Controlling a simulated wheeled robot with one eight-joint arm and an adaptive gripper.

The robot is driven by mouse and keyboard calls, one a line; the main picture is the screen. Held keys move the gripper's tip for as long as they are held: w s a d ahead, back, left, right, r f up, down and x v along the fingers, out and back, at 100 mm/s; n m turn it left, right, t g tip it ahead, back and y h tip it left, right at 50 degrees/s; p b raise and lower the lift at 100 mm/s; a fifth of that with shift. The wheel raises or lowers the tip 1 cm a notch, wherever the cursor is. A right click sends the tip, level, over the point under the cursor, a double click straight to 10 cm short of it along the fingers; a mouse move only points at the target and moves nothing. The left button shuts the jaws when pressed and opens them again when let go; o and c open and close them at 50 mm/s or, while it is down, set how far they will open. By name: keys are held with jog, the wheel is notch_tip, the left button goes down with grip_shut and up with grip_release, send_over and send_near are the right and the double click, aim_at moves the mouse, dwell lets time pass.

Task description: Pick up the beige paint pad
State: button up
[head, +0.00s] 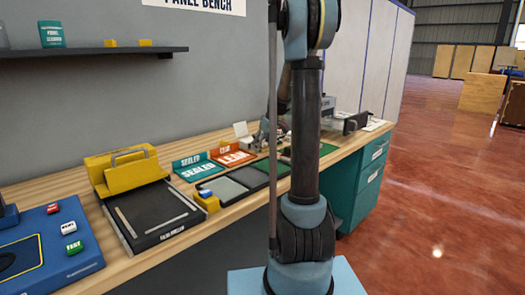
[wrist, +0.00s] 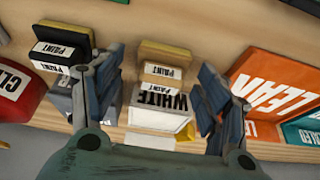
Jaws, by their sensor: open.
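The beige paint pad (wrist: 163,68) shows in the wrist view, a small block with a tan-yellow top strip and a white PAINT label. It stands behind a white box (wrist: 160,118) marked WHITE. My gripper (wrist: 159,66) is open, with one finger on each side of the pad and the box in the picture. Nothing is clearly held, and I cannot tell whether the fingers touch either one. In the head view my arm covers much of the far bench, and I cannot make out the pad there.
A darker PAINT pad (wrist: 64,48) stands close on the left, beside a red container (wrist: 18,92). Bare wood bench (wrist: 220,30) shows behind the pads.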

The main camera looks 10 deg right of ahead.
jog(key=c, duration=1)
notch_tip(320, 180, up, 10)
dwell(0.3)
